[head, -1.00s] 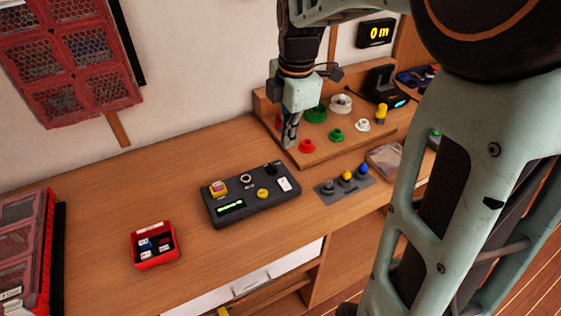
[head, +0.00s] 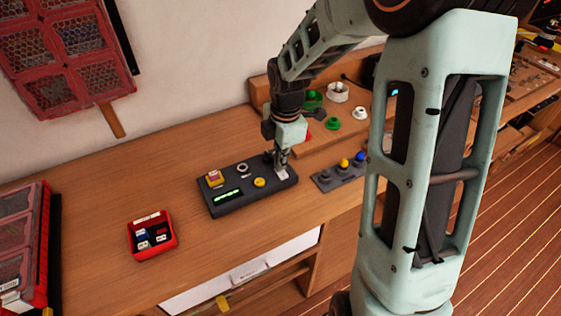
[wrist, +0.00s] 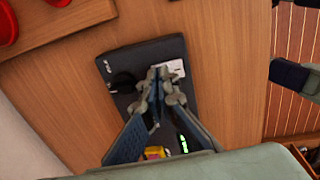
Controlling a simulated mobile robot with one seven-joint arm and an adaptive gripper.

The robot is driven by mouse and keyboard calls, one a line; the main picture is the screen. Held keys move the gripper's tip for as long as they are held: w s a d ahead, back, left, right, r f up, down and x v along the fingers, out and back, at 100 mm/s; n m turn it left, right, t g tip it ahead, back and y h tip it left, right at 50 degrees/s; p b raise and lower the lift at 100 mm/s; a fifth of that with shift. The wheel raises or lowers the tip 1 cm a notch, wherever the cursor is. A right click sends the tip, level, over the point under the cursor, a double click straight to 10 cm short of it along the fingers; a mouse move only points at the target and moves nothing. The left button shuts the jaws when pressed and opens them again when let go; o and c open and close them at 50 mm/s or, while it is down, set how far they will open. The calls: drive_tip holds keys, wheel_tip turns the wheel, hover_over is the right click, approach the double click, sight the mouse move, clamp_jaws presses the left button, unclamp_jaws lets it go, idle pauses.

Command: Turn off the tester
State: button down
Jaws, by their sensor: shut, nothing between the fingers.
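My gripper (head: 281,166) is shut and empty, pointing down over that end. In the wrist view the tester (wrist: 144,55) lies below my gripper (wrist: 158,74), whose fingertips are beside the white plate (wrist: 174,68). A black knob (wrist: 123,82) is left of the fingers. Whether the tips touch the tester cannot be told.
A red bin (head: 153,247) of small blocks stands left of the tester. A grey panel with coloured knobs (head: 323,181) lies to its right. A wooden stand with coloured rings (head: 331,124) is behind.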

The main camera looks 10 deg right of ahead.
drive_tip(key=shift+f, duration=0.2)
drive_tip(key=shift+w+a+f, duration=0.1)
drive_tip(key=shift+w+f, duration=0.05)
drive_tip(key=shift+f, duration=0.1)
idle(0.4)
drive_tip(key=shift+s+d+r+p, duration=0.1)
drive_tip(key=shift+s+d+p, duration=0.1)
drive_tip(key=shift+s, duration=0.2)
drive_tip(key=shift+s+d+r+p, duration=0.1)
drive_tip(key=shift+s+p, duration=0.1)
drive_tip(key=shift+s, duration=0.15)
